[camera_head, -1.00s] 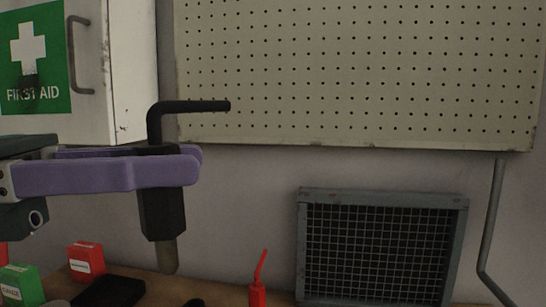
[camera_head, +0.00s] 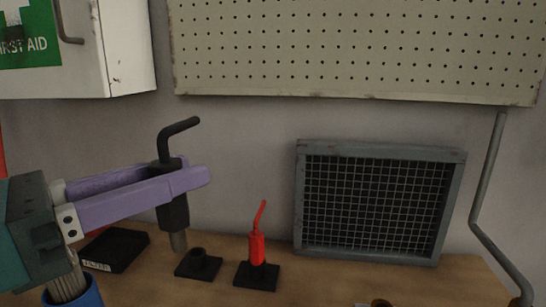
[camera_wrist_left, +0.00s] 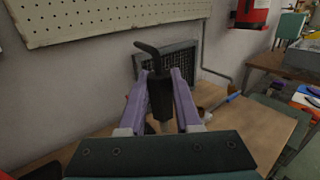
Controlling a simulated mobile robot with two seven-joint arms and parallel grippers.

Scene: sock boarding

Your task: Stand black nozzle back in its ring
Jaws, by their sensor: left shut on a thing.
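The black nozzle (camera_head: 174,210) has a bent black tube on top and a duller grey-brown tip below. My left gripper (camera_head: 190,178) is shut on its body and holds it roughly upright above the bench. It also shows between the purple fingers in the left wrist view (camera_wrist_left: 160,95). An empty black ring on a square base (camera_head: 199,265) sits on the bench, a little right of and below the nozzle's tip. A red nozzle (camera_head: 257,248) stands in a similar black base (camera_head: 257,276) to the right. My right gripper is not in view.
A black flat box (camera_head: 115,250) lies left of the ring. A blue cup (camera_head: 82,293) is at the lower left. A grey mesh panel (camera_head: 378,203) stands against the wall, and a white first-aid cabinet (camera_head: 126,50) hangs at the upper left. Bench right of the red nozzle is mostly clear.

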